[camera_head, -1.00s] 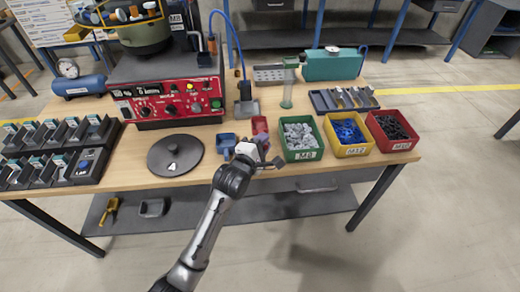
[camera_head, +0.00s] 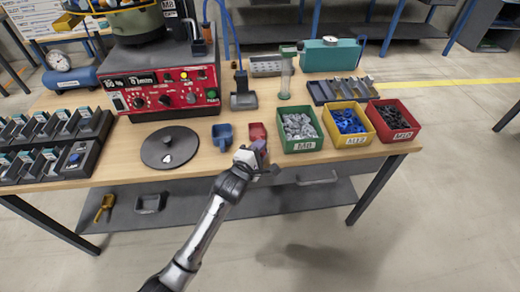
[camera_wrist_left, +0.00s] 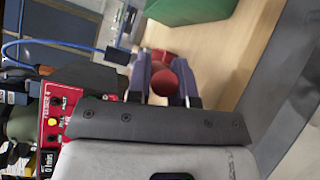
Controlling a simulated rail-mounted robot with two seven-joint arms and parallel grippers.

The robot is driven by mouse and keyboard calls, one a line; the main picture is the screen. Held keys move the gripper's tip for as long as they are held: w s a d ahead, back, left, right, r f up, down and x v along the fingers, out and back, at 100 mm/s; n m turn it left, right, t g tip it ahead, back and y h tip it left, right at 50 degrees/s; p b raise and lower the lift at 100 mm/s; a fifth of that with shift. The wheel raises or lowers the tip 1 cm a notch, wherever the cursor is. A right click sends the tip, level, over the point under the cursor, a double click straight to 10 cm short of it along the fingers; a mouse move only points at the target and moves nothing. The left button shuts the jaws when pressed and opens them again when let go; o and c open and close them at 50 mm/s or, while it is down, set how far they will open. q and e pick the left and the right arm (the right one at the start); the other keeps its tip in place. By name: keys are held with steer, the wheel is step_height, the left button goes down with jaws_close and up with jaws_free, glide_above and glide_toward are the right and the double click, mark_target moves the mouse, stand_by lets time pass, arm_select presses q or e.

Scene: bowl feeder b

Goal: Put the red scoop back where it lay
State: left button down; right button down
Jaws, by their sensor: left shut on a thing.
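The red scoop (camera_head: 257,131) is at the front of the bench, between the blue scoop (camera_head: 223,135) and the green bin (camera_head: 299,128). My left gripper (camera_head: 259,147) is at its near side and is shut on it. In the left wrist view the red scoop (camera_wrist_left: 163,82) shows its round red end between the two fingers, with more red just beyond. The fingers hide part of the scoop. I cannot tell whether the scoop touches the bench top. My right gripper is in neither view.
The green bin holds grey parts and stands close to the right of the scoop. A yellow bin (camera_head: 349,140) and a red bin (camera_head: 398,135) stand further right. A round dark plate (camera_head: 168,162) lies left of the blue scoop. The red control box (camera_head: 160,92) stands behind.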

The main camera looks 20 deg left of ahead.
arm_select(q)
steer(key=c, duration=1.4)
jaws_free()
steer(key=shift+f, duration=0.15)
steer(key=shift+c, duration=0.2)
steer(key=o, duration=0.4)
steer(key=shift+s+r, duration=0.1)
steer(key=shift+r, duration=0.1)
steer(key=shift+s+a+r+p, duration=0.15)
steer(key=shift+s+p, duration=0.5)
steer(key=shift+s, duration=1.3)
steer(key=shift+s+a+r+p, duration=0.2)
steer(key=shift+s+p, duration=0.45)
steer(key=shift+s, duration=1.3)
steer(key=shift+s+a+p, duration=0.25)
steer(key=shift+s+p, duration=0.4)
steer(key=shift+s, duration=1.3)
